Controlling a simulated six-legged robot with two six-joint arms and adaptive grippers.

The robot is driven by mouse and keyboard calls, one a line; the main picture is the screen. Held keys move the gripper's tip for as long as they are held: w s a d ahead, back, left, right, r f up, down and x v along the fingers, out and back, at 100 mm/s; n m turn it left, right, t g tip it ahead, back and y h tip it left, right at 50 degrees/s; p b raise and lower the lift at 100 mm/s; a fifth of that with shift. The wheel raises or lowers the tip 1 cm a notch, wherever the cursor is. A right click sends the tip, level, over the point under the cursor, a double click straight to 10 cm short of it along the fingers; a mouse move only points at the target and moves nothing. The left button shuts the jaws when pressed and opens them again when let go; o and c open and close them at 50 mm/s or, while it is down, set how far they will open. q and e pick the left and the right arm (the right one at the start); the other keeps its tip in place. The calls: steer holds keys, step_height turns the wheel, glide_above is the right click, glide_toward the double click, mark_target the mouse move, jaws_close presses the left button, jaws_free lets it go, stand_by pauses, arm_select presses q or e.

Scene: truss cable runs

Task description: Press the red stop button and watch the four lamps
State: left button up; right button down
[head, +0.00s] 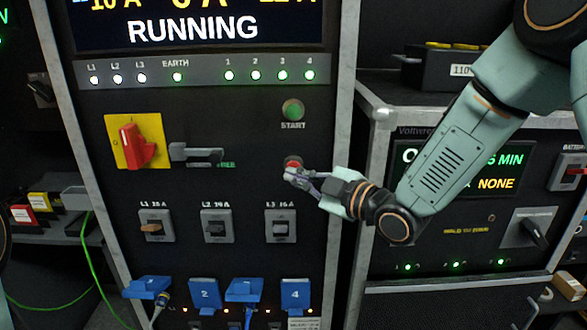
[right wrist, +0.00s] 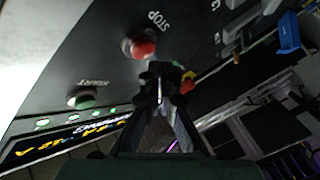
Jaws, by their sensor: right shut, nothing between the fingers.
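The red stop button (head: 292,162) is on the dark panel below the green start button (head: 292,109). In the right wrist view the stop button (right wrist: 140,46) shows whole, with the word STOP beside it. My right gripper (head: 290,175) is shut and empty, its tips at the lower edge of the button in the head view. In the right wrist view the fingertips (right wrist: 158,72) appear just below the button; I cannot tell whether they touch it. The lamps numbered 1 to 4 (head: 269,75) are lit green. The display (head: 193,28) reads RUNNING. My left gripper is not in view.
A red rotary switch (head: 130,146) on a yellow plate and a grey lever (head: 200,154) are left of the button. Three breakers (head: 217,226) and several blue plugs (head: 204,294) are below. A second cabinet with a screen (head: 460,170) stands at right, behind my right arm.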

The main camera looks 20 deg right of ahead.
steer(key=shift+w, duration=0.15)
steer(key=shift+w+d, duration=0.15)
steer(key=shift+w, duration=0.1)
steer(key=shift+w, duration=0.4)
stand_by(0.8)
steer(key=shift+s, duration=0.8)
steer(key=shift+s+a, duration=0.25)
steer(key=shift+s, duration=0.55)
steer(key=shift+s+a, duration=0.3)
steer(key=shift+s, duration=0.45)
steer(key=shift+s+a, duration=0.25)
steer(key=shift+s, duration=0.55)
